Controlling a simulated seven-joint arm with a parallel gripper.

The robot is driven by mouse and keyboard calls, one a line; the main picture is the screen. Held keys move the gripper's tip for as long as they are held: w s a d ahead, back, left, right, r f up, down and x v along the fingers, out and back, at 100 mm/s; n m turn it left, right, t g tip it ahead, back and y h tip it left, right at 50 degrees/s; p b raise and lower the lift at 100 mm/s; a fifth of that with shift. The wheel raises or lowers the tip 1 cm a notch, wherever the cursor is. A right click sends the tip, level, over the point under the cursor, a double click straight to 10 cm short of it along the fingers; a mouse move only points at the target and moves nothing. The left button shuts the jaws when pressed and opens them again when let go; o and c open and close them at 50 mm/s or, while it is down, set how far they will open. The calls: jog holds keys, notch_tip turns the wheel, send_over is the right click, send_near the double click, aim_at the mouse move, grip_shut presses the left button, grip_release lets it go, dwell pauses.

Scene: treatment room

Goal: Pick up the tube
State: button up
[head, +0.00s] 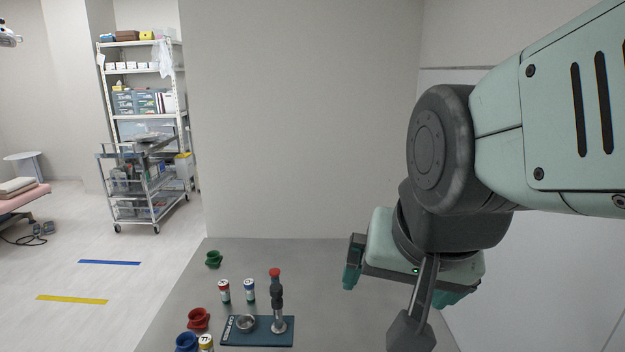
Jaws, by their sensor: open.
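A slim upright piece with a red cap (275,273) and a dark middle stands on a round metal foot at the right of a dark blue tray (258,343). It may be the tube; I cannot tell for sure. I see nothing between the fingers, though a grey part partly blocks the view.
A metal bowl (246,323) sits on the tray. Green (213,259), red (198,319) and blue (186,342) cups stand along the grey table's left side, with a yellow-lidded container (206,343) by the blue one. The table's back middle is clear.

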jog(key=s+d+r+n, duration=0.1)
jog(key=s+r+n, duration=0.2)
jog(key=s, duration=0.2)
jog(key=shift+s+d, duration=0.25)
jog(key=shift+s, duration=0.05)
jog(key=c, duration=0.7)
